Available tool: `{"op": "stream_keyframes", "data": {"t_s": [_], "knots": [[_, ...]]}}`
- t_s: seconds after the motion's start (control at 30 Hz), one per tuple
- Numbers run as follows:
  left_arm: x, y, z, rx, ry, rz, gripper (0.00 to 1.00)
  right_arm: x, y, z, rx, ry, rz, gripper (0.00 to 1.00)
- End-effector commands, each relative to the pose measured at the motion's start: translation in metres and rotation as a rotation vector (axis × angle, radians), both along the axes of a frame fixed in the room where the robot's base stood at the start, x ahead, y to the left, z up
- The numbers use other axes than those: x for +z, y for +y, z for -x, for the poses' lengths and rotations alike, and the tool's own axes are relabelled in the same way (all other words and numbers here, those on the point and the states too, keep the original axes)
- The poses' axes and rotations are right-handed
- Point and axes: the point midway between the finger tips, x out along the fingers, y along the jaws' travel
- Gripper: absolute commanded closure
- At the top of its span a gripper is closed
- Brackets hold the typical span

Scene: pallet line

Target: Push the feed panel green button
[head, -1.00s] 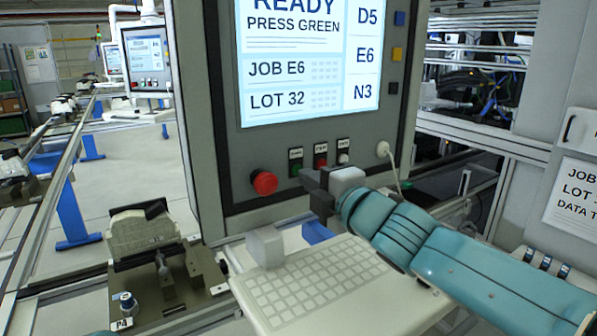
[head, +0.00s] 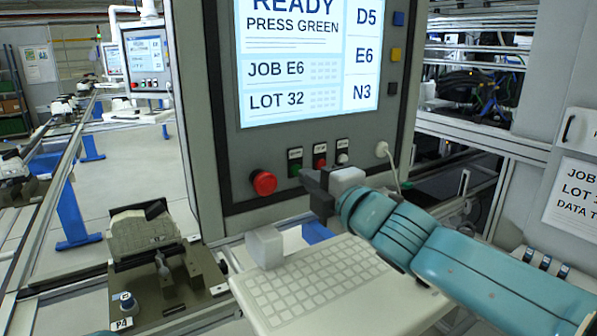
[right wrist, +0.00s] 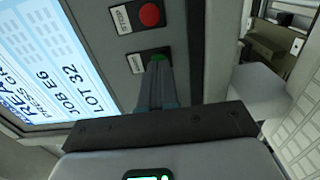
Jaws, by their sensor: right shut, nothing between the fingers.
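The feed panel (head: 232,150) stands upright in the head view, its screen (head: 308,62) reading "PRESS GREEN". The green button (head: 294,171) is in the row below the screen, partly behind my right gripper (head: 307,180). In the right wrist view the green button (right wrist: 159,57) shows just beyond the tips of my right gripper (right wrist: 156,66), whose fingers are shut together and empty. The tips are at the button's near edge; I cannot tell whether they touch it. My left gripper is not in view.
A red mushroom button (head: 263,183) sits left of the green one; a red button (head: 319,162) and a white one (head: 342,158) sit to its right. A keyboard (head: 310,280) lies below my right arm. A fixture (head: 145,232) stands at left.

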Motion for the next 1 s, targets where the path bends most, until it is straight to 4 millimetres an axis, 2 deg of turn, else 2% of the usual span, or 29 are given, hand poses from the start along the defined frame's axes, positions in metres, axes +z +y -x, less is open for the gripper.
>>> {"op": "stream_keyframes", "data": {"t_s": [1.0], "knots": [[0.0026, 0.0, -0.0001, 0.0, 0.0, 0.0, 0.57, -0.0002, 0.0038, -0.0056, 0.0, 0.0, 0.0, 1.0]]}}
